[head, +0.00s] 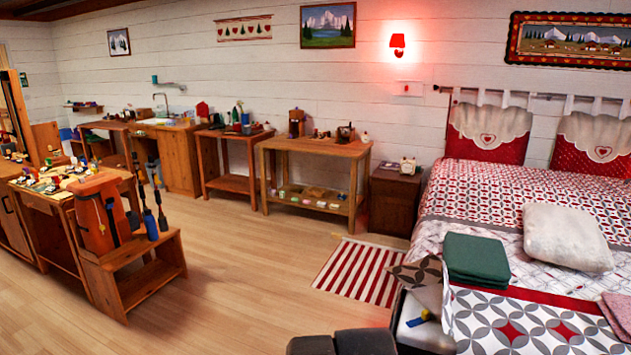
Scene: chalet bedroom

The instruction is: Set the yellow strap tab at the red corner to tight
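A small yellow tab (426,314) shows at the near left corner of the bed, beside a small blue piece (415,322). Both lie against a pale surface (427,335) under a folded-back patterned cover (421,273). The tab is too small here to tell its setting or how tight its strap is. A red stripe (535,298) runs across the bedding near this corner; no clear red corner marker can be made out. The fingers of my gripper do not show. A dark part of my arm cuts into the bottom edge, left of the corner.
The bed (480,205) holds a folded green blanket (476,256) and a pale pillow (565,236). A striped rug (360,271) lies left of it. A nightstand (394,202) and wooden tables (318,148) line the back wall. The wooden floor (250,275) at centre is clear.

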